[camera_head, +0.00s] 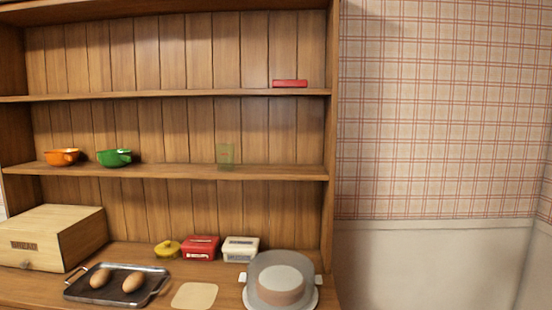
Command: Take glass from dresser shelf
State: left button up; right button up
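A small, clear, greenish glass (225,154) stands upright on the middle shelf (190,171) of the wooden dresser, right of the shelf's centre. Nothing stands close beside it. The dresser (332,130) fills the left and middle of the head view. Neither of my grippers shows in this view.
The middle shelf also holds an orange bowl (62,157) and a green bowl (114,158). A red item (290,83) lies on the shelf above. Below are a bread box (85,236), a tray (150,292) with two eggs, a red box (201,248), a white box (240,250) and a covered cake (281,287).

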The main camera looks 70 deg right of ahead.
aim_at(225, 152)
jog(key=l+z, duration=0.1)
jog(key=z, duration=1.9)
